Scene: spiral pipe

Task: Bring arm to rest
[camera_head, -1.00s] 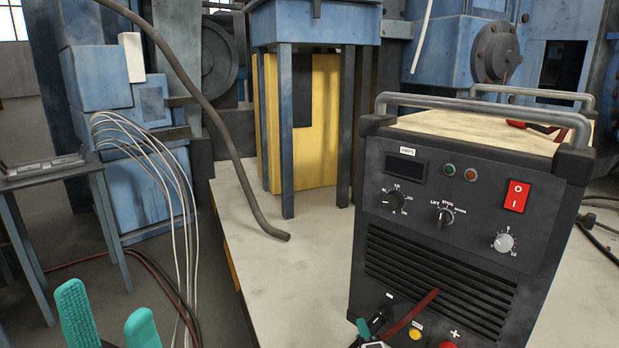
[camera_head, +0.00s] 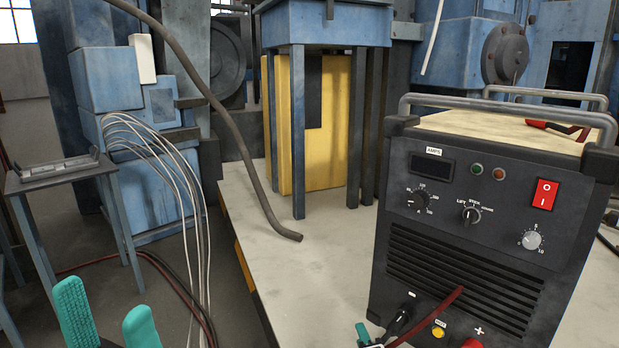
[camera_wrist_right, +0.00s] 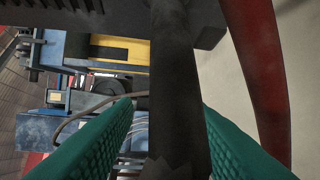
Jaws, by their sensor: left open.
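My left gripper (camera_head: 105,320) shows at the bottom left of the head view. Its two teal fingers are apart with nothing between them. My right gripper (camera_head: 368,338) is at the bottom edge, only partly in frame, just left of a black cable plug (camera_head: 398,321) on the welding machine's front. In the right wrist view the teal fingers of the right gripper (camera_wrist_right: 168,105) stand apart. A dark cylindrical piece (camera_wrist_right: 178,90) runs between them, with a gap at the left finger. Whether it touches the right finger is unclear.
The welding machine (camera_head: 480,230) fills the right on a pale bench (camera_head: 262,240). A red cable (camera_head: 430,315) crosses its lower front. A grey hose (camera_head: 225,110) hangs over the bench. White wires (camera_head: 180,185) and a small metal table (camera_head: 60,175) are at left.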

